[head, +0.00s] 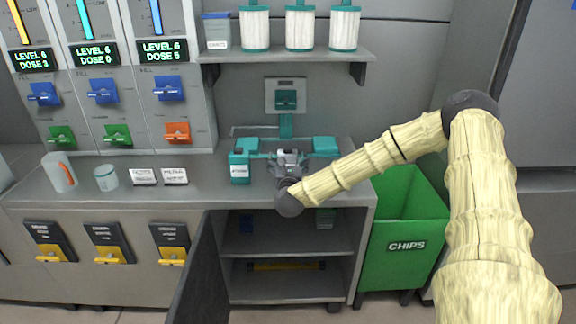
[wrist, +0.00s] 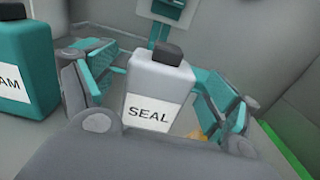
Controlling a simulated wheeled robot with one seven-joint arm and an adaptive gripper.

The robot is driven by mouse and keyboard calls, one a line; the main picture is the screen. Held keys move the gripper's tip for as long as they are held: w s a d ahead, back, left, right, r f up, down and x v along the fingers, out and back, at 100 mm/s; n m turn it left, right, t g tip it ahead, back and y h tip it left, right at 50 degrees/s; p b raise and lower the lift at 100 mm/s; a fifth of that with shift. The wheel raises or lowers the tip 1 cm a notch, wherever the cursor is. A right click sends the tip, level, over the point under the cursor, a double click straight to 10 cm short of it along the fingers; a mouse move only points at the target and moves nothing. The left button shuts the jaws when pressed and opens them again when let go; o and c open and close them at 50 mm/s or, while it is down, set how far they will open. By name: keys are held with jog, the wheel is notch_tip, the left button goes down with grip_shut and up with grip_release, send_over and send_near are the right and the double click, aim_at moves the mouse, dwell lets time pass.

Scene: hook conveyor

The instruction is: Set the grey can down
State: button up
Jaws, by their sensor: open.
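The grey can (wrist: 163,78) has a black cap and a white label reading SEAL. In the wrist view it stands between the two teal-padded fingers of my gripper (wrist: 155,92), with a gap visible on its right side. My gripper is open around it. In the head view my gripper (head: 287,168) is over the counter's right part, and the can's top (head: 290,155) shows just beyond it. The can looks upright; its base is hidden by my gripper, so I cannot tell whether it touches the counter.
A teal can (head: 240,167) stands close on the left. A teal wall fixture (head: 286,100) is behind. The counter (head: 210,178) holds a jug (head: 60,172), a cup (head: 106,178) and two signs. A green CHIPS bin (head: 405,215) is right; a cabinet door (head: 200,275) hangs open below.

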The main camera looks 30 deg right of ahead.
jog(key=shift+x, duration=1.35)
jog(key=c, duration=1.3)
jog(key=shift+r, duration=0.1)
jog(key=shift+c, duration=0.9)
jog(key=shift+r, duration=0.1)
